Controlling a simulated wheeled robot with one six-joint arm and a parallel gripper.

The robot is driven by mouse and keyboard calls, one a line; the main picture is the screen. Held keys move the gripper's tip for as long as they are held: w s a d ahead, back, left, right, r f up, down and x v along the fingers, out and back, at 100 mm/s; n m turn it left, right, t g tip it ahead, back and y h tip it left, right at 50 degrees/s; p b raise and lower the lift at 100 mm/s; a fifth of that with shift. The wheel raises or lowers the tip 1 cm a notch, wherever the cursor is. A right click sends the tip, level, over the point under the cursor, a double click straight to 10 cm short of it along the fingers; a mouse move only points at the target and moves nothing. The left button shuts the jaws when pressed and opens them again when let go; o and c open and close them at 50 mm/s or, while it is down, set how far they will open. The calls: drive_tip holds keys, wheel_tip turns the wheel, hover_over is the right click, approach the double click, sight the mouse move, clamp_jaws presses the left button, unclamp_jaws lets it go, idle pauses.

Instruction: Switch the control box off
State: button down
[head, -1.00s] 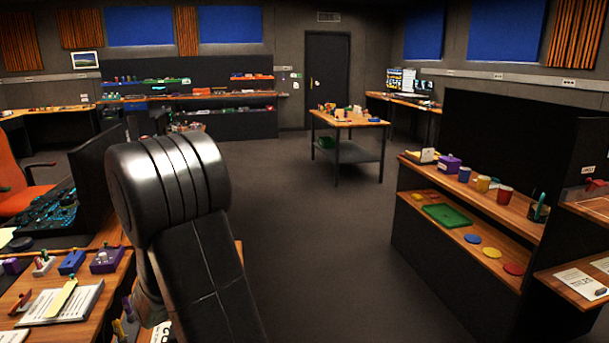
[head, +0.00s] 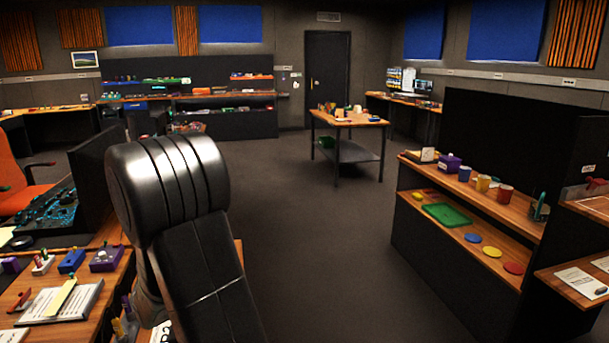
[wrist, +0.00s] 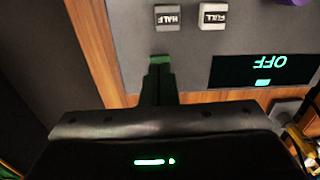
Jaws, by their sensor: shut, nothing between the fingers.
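In the wrist view a grey panel (wrist: 140,28) with a wooden edge carries two pale buttons with upside-down labels, HALF (wrist: 168,17) and FULL (wrist: 213,16). A dark display (wrist: 262,69) on it shows OFF in green, upside down, with a small lit block beside the word. My gripper (wrist: 160,62) is shut and empty, its green fingertips over the panel near the HALF button and apart from it in the picture. I cannot tell if the tips touch the panel. In the head view my arm hides part of the left desk, and my gripper does not show.
In the head view the left desk (head: 100,294) holds a blue box (head: 72,262), a purple box (head: 105,260) and papers (head: 60,302). A shelf unit (head: 450,260) with cups stands at the right. The floor (head: 320,260) between is clear.

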wheel_tip(320, 180, up, 7)
drive_tip(key=p, duration=0.4)
drive_tip(key=shift+f, duration=0.2)
drive_tip(key=shift+f, duration=0.1)
wheel_tip(320, 180, down, 7)
drive_tip(key=b, duration=0.5)
idle(0.4)
